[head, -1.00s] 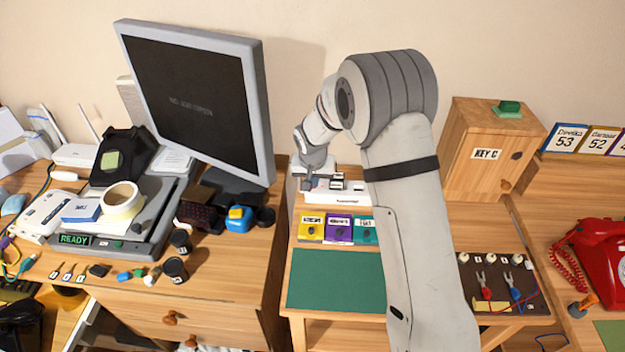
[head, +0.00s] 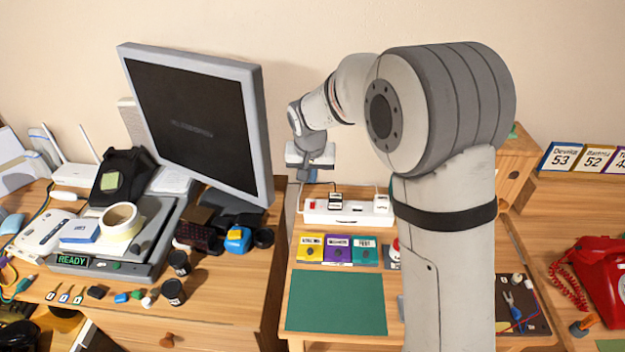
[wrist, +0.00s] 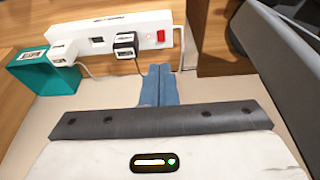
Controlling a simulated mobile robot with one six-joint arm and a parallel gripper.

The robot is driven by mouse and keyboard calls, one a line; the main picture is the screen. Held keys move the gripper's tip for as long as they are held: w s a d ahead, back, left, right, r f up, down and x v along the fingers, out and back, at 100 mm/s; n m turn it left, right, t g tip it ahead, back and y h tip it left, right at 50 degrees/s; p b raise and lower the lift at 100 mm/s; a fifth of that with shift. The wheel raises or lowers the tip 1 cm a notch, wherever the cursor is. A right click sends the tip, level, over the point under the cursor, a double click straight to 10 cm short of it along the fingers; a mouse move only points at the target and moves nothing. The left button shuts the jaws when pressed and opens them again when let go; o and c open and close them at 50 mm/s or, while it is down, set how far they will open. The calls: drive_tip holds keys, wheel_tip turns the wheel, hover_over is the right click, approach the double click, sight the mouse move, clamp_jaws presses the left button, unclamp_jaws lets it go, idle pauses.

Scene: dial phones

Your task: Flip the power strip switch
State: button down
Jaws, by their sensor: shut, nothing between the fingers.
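The white power strip (head: 350,211) lies along the back of the wooden table. Its red switch (head: 312,205) is at the strip's left end. In the wrist view the strip (wrist: 108,44) runs across the top, with the red switch (wrist: 160,36) at its right end. A black plug (wrist: 126,46) and a white plug (wrist: 64,54) sit in the strip. My gripper (wrist: 158,70) is shut and empty. In the wrist view its fingertips appear just below the switch, apart from it. In the head view my gripper (head: 309,177) hangs above and behind the strip's left end.
The monitor (head: 190,125) stands close on the left. Yellow, purple and teal boxes (head: 337,250) sit in front of the strip, and a green mat (head: 335,302) lies nearer. My arm hides part of the table's right side. A red telephone (head: 600,270) stands far right.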

sight(312, 202)
idle(0.3)
drive_tip(key=b, duration=0.2)
drive_tip(key=w+b, duration=0.1)
drive_tip(key=b, duration=0.1)
drive_tip(key=shift+w+r+t, duration=0.25)
drive_tip(key=shift+t, duration=0.15)
drive_tip(key=shift+f, duration=0.1)
drive_tip(key=x, duration=1.3)
drive_tip(key=shift+s+f, duration=0.25)
drive_tip(key=shift+f, duration=0.25)
drive_tip(key=shift+a, duration=0.15)
